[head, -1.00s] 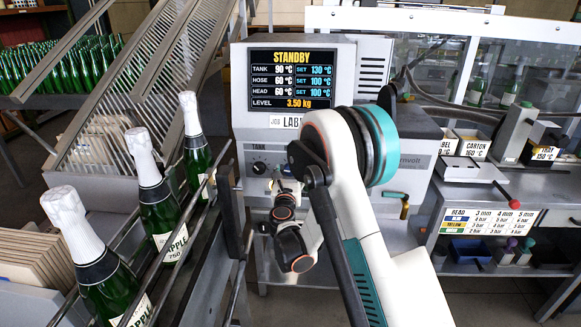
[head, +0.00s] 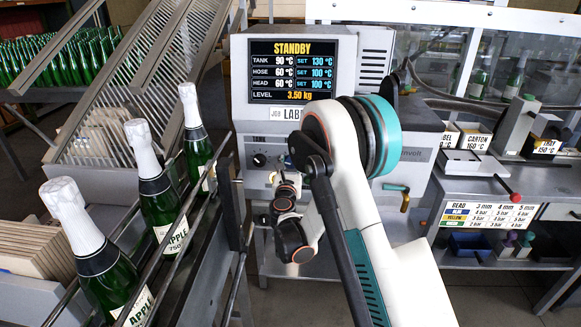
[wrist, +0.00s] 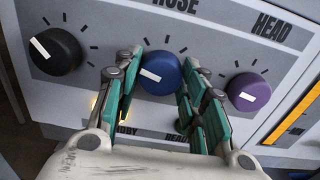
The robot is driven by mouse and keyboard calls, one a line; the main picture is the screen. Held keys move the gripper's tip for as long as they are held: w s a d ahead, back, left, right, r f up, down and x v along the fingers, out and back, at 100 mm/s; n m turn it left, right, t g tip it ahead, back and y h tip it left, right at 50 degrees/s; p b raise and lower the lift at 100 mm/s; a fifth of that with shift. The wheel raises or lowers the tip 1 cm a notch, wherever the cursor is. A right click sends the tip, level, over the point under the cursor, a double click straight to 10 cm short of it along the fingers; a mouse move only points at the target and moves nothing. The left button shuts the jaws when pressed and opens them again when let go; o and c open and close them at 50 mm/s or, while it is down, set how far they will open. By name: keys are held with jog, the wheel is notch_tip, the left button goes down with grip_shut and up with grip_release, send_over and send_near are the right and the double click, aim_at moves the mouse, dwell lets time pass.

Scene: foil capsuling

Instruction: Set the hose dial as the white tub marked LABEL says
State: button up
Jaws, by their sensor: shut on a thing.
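The blue hose dial (wrist: 162,74) sits in the wrist view between the teal fingers of my gripper (wrist: 159,88), which is shut on it. Its white pointer mark points left and slightly up. In the head view my gripper (head: 284,172) is at the machine's front panel, and my arm hides most of the dials. The machine's screen (head: 290,70) reads STANDBY, with hose 60 °C and set 100 °C. A white tub ending in "BEL" (head: 451,136) stands at the right, partly hidden; its temperature is not readable.
In the wrist view the black tank dial (wrist: 55,51) is left of the hose dial and the purple head dial (wrist: 248,91) is right. Bottles (head: 160,200) line a rack at left.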

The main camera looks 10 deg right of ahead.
jog(key=m+b, duration=0.1)
jog(key=m, duration=0.5)
jog(key=shift+m, duration=0.3)
dwell(0.4)
jog(key=o, duration=1.1)
jog(key=shift+c, duration=0.2)
jog(key=v, duration=1.2)
